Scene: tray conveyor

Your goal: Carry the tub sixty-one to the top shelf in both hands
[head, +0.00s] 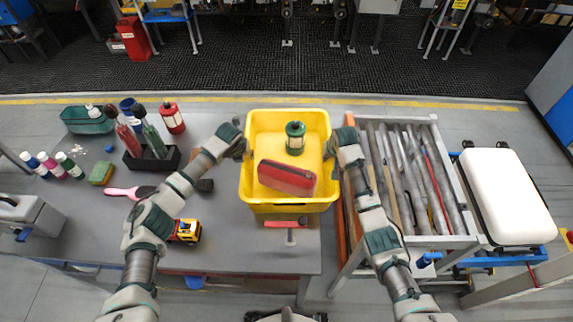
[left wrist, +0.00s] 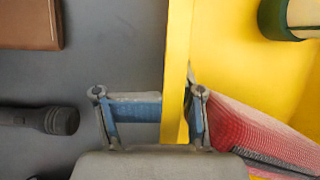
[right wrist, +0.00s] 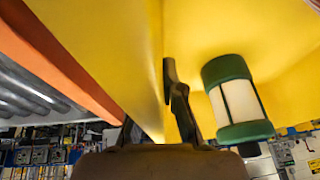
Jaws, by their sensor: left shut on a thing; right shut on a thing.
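The yellow tub (head: 258,207) is in the middle of the head view, at the right end of the grey table. A red pouch (head: 287,177) and a green-and-white lantern (head: 295,137) lie inside it. No number on the tub is readable. My left gripper (head: 240,149) is shut on the tub's left wall; in the left wrist view its fingers (left wrist: 148,95) straddle that wall. My right gripper (head: 332,149) is shut on the right wall, and its fingers (right wrist: 152,110) show around it in the right wrist view. I cannot tell whether the tub touches the table.
The grey table (head: 225,255) holds bottles, a toy truck (head: 186,230), a hammer (head: 287,224) and a green basket (head: 86,120) on the left. No top shelf is clearly visible.

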